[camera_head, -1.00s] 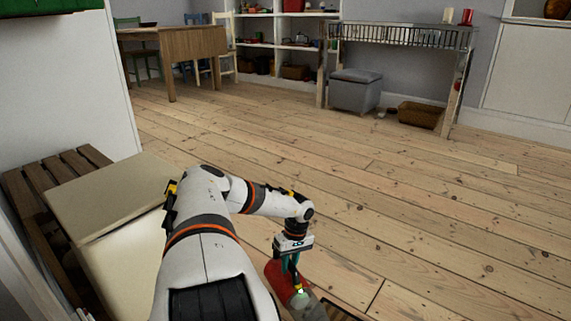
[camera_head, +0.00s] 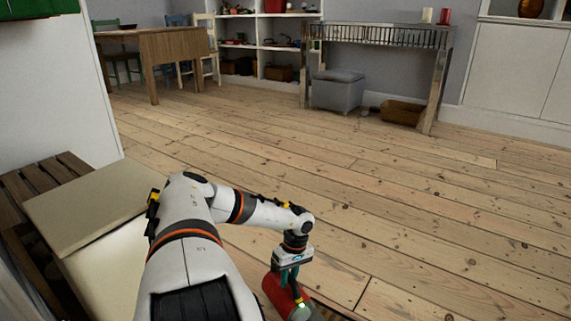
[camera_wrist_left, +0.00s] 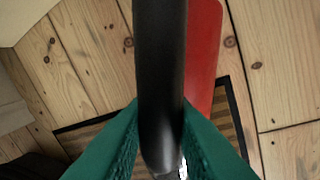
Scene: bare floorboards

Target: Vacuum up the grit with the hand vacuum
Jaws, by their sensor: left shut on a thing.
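My left gripper (camera_head: 289,277) reaches down from the left arm in the head view, its green fingers shut on the hand vacuum. The hand vacuum (camera_head: 275,295) has a red body and a greyish front end, and it shows low at the bottom edge of the head view. In the left wrist view the green fingers close on its black handle (camera_wrist_left: 160,75), with the red body (camera_wrist_left: 204,50) behind. No grit can be made out in either view. My right gripper is not in view.
A dark-edged striped mat (camera_wrist_left: 232,115) lies on the floorboards under the vacuum. A cream cushioned bench (camera_head: 90,205) stands at the left. A console table (camera_head: 380,40), a grey ottoman (camera_head: 338,92) and a basket (camera_head: 403,112) stand at the back. Open floor lies in the middle and right.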

